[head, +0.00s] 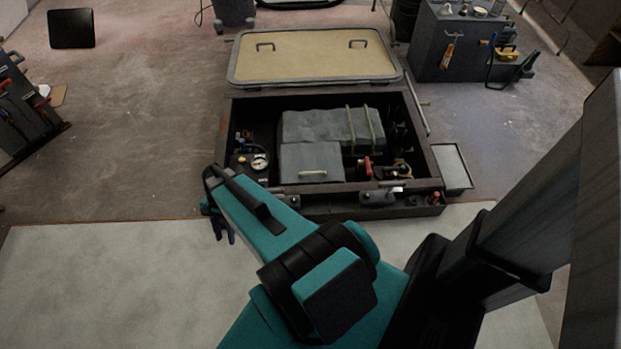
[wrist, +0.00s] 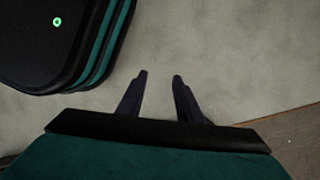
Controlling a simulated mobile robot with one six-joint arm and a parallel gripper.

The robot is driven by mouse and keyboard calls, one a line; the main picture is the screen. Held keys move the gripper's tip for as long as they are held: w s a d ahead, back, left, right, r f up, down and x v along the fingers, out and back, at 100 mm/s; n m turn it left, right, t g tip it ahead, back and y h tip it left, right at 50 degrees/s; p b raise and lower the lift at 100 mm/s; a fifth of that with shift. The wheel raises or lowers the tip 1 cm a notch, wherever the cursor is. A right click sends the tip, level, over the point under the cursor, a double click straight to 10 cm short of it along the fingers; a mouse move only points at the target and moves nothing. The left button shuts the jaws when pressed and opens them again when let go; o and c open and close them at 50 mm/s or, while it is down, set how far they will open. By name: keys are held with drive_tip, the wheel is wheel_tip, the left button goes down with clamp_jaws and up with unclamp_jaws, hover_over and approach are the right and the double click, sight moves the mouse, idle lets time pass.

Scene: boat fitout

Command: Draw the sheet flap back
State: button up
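The grey sheet (head: 318,126) covers a boxy shape inside the open dark bay in the head view, with two pale straps across its right part. Its front flap (head: 308,163) lies in front, with a light handle-like bar (head: 312,173) near its lower edge. The wrist view shows neither sheet nor flap.
The bay's raised wooden lid (head: 312,55) stands behind it. A gauge (head: 259,162) and red valve (head: 367,166) sit inside beside the flap. A small side tray (head: 453,165) is at right. The pale mat (head: 100,285) in front is clear.

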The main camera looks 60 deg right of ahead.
drive_tip(key=w+d+f+m+t+b, duration=0.1)
drive_tip(key=w+d+m+b, duration=0.15)
drive_tip(key=d, duration=0.45)
drive_tip(key=w+d+f+m+t+b, duration=0.2)
drive_tip(key=w+d+b, duration=0.15)
drive_tip(key=d, duration=0.35)
drive_tip(key=m+t+h+b, duration=0.35)
drive_tip(key=m+b, duration=0.55)
drive_tip(key=b, duration=0.9)
hover_over(311, 173)
drive_tip(key=s+d, duration=0.1)
drive_tip(key=s, duration=0.6)
drive_tip(key=f, duration=0.2)
drive_tip(key=shift+w+d+r+n+t, duration=0.1)
drive_tip(key=shift+w+d+n+t, duration=0.15)
drive_tip(key=shift+t, duration=0.1)
drive_tip(key=shift+a, duration=0.1)
drive_tip(key=b+x, duration=0.2)
drive_tip(key=x, duration=0.5)
drive_tip(key=b+x, duration=0.3)
drive_tip(key=x, duration=0.4)
drive_tip(key=shift+s+a, duration=0.1)
drive_tip(key=shift+a, duration=0.1)
